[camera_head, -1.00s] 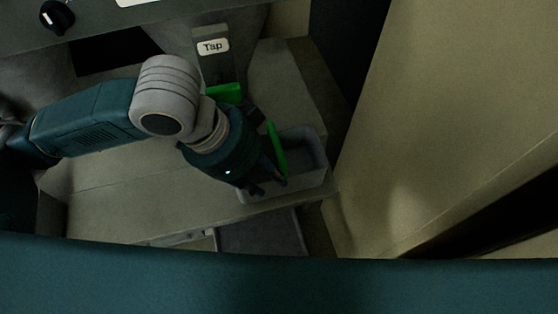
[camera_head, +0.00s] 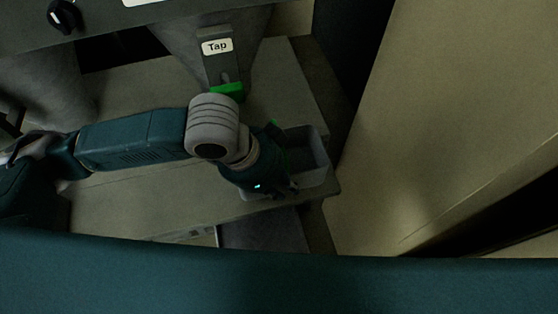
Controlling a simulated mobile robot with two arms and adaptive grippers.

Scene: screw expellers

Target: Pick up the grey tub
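The grey tub (camera_head: 316,178) stands on the right end of the light shelf, below and right of the tap. It is an open box, and its left part is hidden behind my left gripper. My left gripper (camera_head: 284,180) is at the tub's left side, over its near left rim. A bit of green shows beside the gripper at the tub. I cannot see whether the fingers are closed on the tub wall. My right gripper is not in view.
The tap (camera_head: 222,70), with a label and a green end, hangs above the shelf (camera_head: 140,207). A tall beige panel (camera_head: 440,120) stands close to the right of the tub. A dark knob (camera_head: 64,16) is at top left. The shelf left of my arm is bare.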

